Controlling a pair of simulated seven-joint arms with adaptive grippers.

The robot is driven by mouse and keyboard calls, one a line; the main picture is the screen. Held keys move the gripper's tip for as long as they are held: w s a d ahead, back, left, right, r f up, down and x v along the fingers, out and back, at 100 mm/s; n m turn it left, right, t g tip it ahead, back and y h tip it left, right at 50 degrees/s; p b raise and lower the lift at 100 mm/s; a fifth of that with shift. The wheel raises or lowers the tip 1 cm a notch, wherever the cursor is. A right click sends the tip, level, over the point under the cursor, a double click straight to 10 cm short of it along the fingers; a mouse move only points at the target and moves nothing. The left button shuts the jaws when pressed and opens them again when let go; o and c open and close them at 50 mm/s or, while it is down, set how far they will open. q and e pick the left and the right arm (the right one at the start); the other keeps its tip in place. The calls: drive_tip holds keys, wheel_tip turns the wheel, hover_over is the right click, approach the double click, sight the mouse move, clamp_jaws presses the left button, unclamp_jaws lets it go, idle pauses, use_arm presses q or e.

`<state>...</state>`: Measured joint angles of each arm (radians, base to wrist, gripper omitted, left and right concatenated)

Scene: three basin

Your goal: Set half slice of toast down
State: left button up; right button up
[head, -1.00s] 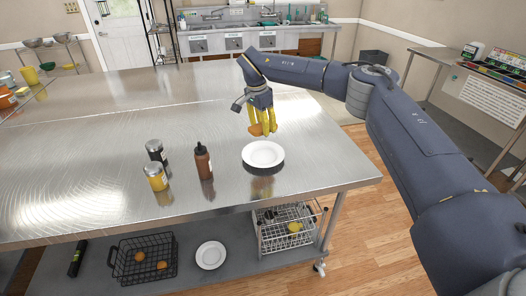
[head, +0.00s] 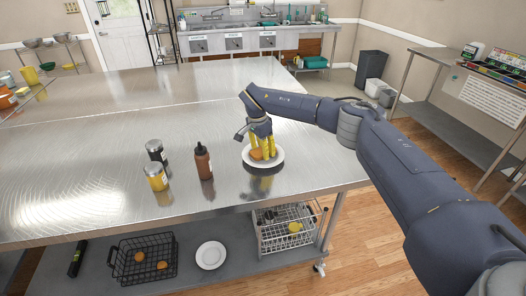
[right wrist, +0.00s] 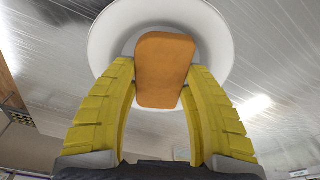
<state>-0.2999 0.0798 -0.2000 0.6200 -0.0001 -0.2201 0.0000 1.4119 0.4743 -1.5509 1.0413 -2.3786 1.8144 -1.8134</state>
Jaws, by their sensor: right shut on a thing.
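The half slice of toast (right wrist: 165,70) is orange-brown and sits between the yellow fingers of my right gripper (right wrist: 160,85) in the right wrist view. In the head view my right gripper (head: 263,150) is shut on the toast (head: 257,154), over the white plate (head: 276,162) on the steel table. The plate (right wrist: 110,40) lies behind the toast in the wrist view. I cannot tell whether the toast touches the plate. The fingers hide part of the plate in the head view. My left gripper is not in view.
A brown sauce bottle (head: 203,162), a yellow-labelled jar (head: 156,177) and a dark jar (head: 156,152) stand left of the plate on the steel table (head: 90,180). A black wire basket (head: 145,258), another plate (head: 210,255) and a white wire rack (head: 285,232) are on the lower shelf.

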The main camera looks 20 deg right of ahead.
sight(259, 152)
drive_tip(key=shift+f, duration=0.3)
drive_tip(key=o, duration=0.9)
drive_tip(key=r, duration=0.4)
drive_tip(key=a+r, duration=0.1)
drive_tip(key=r, duration=0.7)
drive_tip(key=shift+s+a, duration=0.25)
drive_tip(key=shift+a, duration=0.1)
